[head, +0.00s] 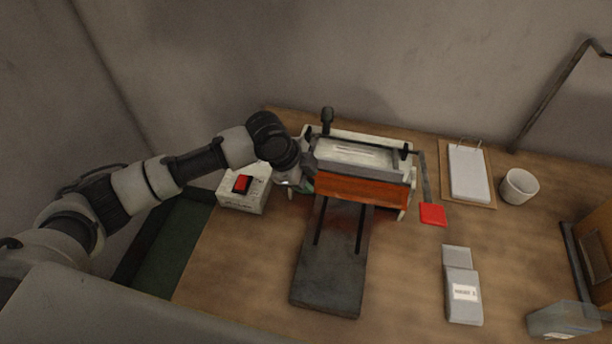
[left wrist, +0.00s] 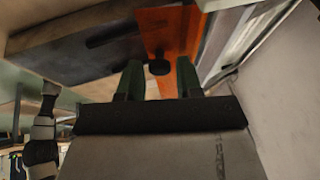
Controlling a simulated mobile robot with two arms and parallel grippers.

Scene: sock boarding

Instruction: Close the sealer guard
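The sealer (head: 345,152) stands at the back of the table, with an orange guard (head: 362,192) across its front; the guard also shows in the left wrist view (left wrist: 190,40). My left gripper (head: 305,186) is at the left end of the guard, mostly hidden by its own wrist in the head view. In the left wrist view, the green fingers of my left gripper (left wrist: 158,82) are apart, with a round black knob (left wrist: 158,67) between or just beyond their tips. I cannot tell whether they touch it. My right gripper is not in view.
A white box with a red switch (head: 242,188) sits left of the sealer. A dark plate (head: 332,265) lies in front. A red paddle (head: 433,214), clipboard (head: 468,173), white cup (head: 519,186) and grey packets (head: 462,290) lie to the right. Bare table shows between them.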

